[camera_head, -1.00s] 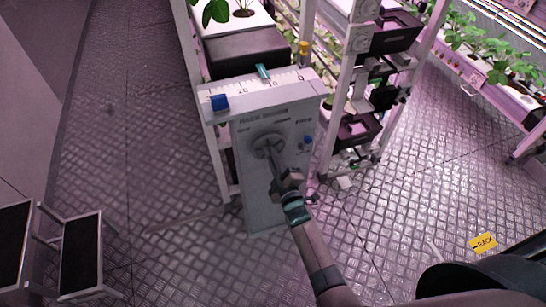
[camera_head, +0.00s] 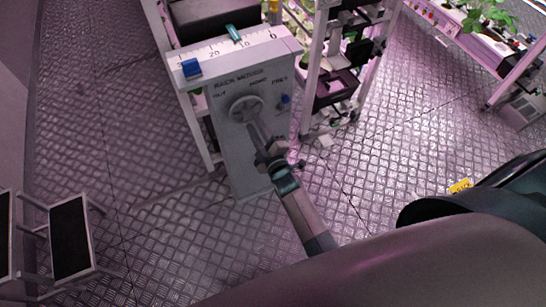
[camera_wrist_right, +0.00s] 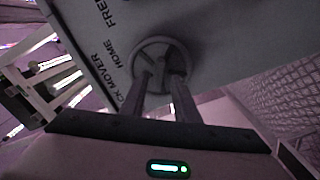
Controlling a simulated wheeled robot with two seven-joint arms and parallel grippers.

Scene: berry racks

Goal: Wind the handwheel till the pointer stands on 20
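The rack mover panel (camera_head: 244,150) is a pale upright box with a scale (camera_head: 225,48) along its top. The teal pointer (camera_head: 234,33) stands near 10, slightly to its 20 side. The grey handwheel (camera_head: 246,108) is on the front face and also shows in the right wrist view (camera_wrist_right: 160,48). My right gripper (camera_head: 255,128) reaches the wheel from the front. In the wrist view its two fingers (camera_wrist_right: 163,82) are apart, with their tips at the wheel's lower part. Whether they press on a spoke is unclear. My left gripper is not in view.
A blue block (camera_head: 192,68) sits at the scale's left end, and a blue knob (camera_head: 285,99) is right of the wheel. Racks stand behind and to the right. A step stool (camera_head: 70,238) is at lower left.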

